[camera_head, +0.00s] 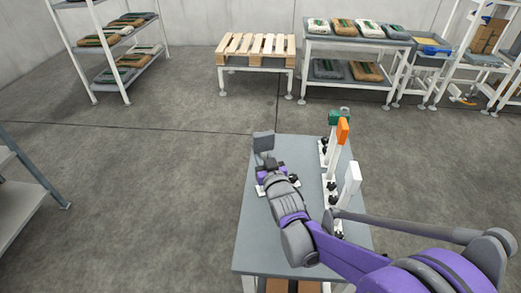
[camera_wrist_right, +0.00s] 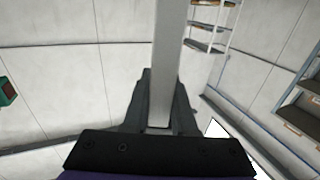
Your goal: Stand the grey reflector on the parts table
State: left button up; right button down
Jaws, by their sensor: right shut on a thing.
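The grey reflector (camera_head: 264,141) is upright over the left part of the grey parts table (camera_head: 252,238). Its flat grey head shows above my right gripper (camera_head: 268,170), which is shut on its post. The right wrist view shows the pale grey post (camera_wrist_right: 170,60) between the dark fingers (camera_wrist_right: 160,122). White bits of a base show beside the gripper, low over the tabletop. My gripper and arm hide most of the base, so I cannot tell whether it touches the table. My left gripper is not in view.
A green-headed post (camera_head: 339,116), an orange-headed one (camera_head: 343,130) and a white-headed one (camera_head: 352,178) stand along the table's right side. The tabletop's front left is bare. A wooden pallet (camera_head: 256,46) and sack shelves (camera_head: 120,50) stand farther back.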

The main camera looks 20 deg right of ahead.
jog(key=shift+f, duration=0.1)
jog(key=c, duration=1.2)
grip_release()
jog(key=shift+f, duration=0.1)
jog(key=o, duration=0.5)
jog(key=shift+r, duration=0.25)
jog(key=s, duration=1.2)
jog(key=s+a+f+g, duration=0.1)
jog(key=s+f+g, duration=0.3)
jog(key=s, duration=0.2)
jog(key=s+a+f+g, duration=0.1)
jog(key=s+f+g, duration=0.3)
jog(key=s, duration=0.3)
jog(key=s+a+f+g+y, duration=0.1)
jog(key=s+a+f+g, duration=0.1)
jog(key=s+f+g, duration=0.2)
jog(key=shift+s+f+n+g, duration=0.1)
jog(key=shift+s+n+g, duration=0.35)
jog(key=shift+s, duration=1.2)
